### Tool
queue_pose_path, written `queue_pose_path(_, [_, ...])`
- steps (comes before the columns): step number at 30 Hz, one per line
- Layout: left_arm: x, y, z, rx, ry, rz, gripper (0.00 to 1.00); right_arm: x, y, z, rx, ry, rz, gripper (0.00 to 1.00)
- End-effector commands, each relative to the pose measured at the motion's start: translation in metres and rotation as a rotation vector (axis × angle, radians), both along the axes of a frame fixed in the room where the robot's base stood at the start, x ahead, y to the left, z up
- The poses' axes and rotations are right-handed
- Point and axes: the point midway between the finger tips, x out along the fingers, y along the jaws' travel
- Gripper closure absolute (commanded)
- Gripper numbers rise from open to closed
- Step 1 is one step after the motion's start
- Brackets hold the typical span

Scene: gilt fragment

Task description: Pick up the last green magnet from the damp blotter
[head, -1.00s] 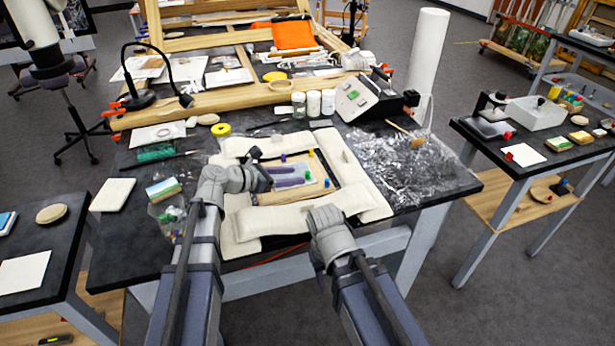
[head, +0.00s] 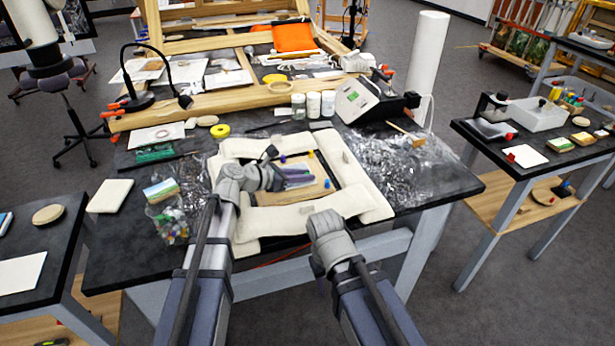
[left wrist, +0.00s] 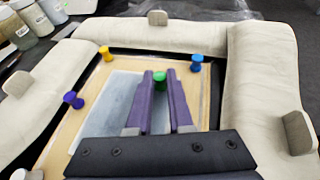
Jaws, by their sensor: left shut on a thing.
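The green magnet (left wrist: 160,80) shows in the left wrist view between the tips of my left gripper's purple fingers (left wrist: 160,92). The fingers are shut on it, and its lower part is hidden. The damp blotter (left wrist: 105,103) is a blue-grey sheet on a tan panel, under and beyond the fingers. I cannot tell whether the magnet still touches the blotter. In the head view my left gripper (head: 299,177) is over the panel. My right arm ends near the table's front edge, and its fingers are hidden.
A yellow magnet (left wrist: 106,53), a blue magnet (left wrist: 196,62) and a purple magnet (left wrist: 73,99) stand around the blotter. Cream padded cushions (left wrist: 265,90) border the panel, with upright beige tabs (left wrist: 298,132). Jars (head: 313,105) and a boxy device (head: 368,102) stand behind.

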Motion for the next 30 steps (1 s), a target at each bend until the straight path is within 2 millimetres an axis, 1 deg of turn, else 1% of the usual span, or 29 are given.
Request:
queue_pose_path(1, [0.0,0.0,0.0,0.0,0.0,0.0,0.97,0.0,0.0,0.0,0.0,0.0,0.0,0.5])
queue_pose_path(2, [0.0,0.0,0.0,0.0,0.0,0.0,1.0,0.0,0.0,0.0,0.0,0.0,0.0,0.5])
queue_pose_path(20, [0.0,0.0,0.002,0.0,0.0,0.0,1.0,0.0,0.0,0.002,0.0,0.0,0.0,0.5])
queue_pose_path(26, [0.0,0.0,0.016,0.0,0.0,0.0,1.0,0.0,0.0,0.016,0.0,0.0,0.0,0.5])
queue_pose_path(30, [0.0,0.0,0.034,0.0,0.0,0.0,1.0,0.0,0.0,0.034,0.0,0.0,0.0,0.5])
